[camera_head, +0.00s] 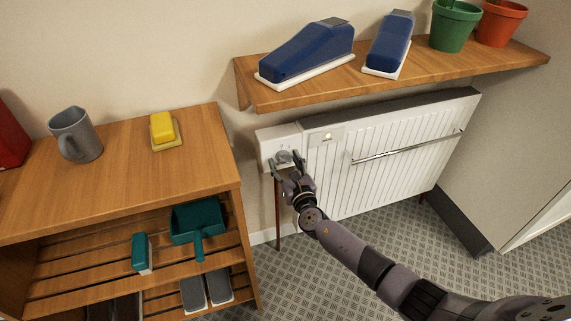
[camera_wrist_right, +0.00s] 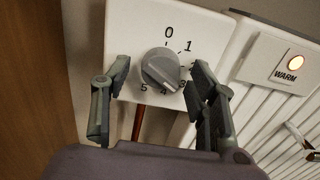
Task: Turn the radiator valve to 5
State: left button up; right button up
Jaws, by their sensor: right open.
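The radiator valve is a grey round knob (camera_wrist_right: 160,68) on a white plate (camera_wrist_right: 122,38) at the left end of the white radiator (camera_head: 390,150). Black numbers run from 0 at the top clockwise to 5 at the lower left. The knob's raised ridge slants toward the lower right, near the 3; its exact pointer end is hard to tell. My right gripper (camera_wrist_right: 160,92) is open, with one finger on each side of the knob, apparently not gripping it. In the head view, my right gripper (camera_head: 285,165) partly covers the knob. My left gripper is not in view.
A lamp labelled WARM (camera_wrist_right: 286,66) glows beside the plate. A wooden shelf (camera_head: 400,82) with blue shoe-shaped items and pots hangs above the radiator. A wooden rack (camera_head: 110,195) with a mug (camera_head: 75,135) stands left. The radiator has a rail (camera_head: 405,147).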

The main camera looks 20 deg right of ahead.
jog(key=shift+c, duration=0.6)
jog(key=c, duration=1.1)
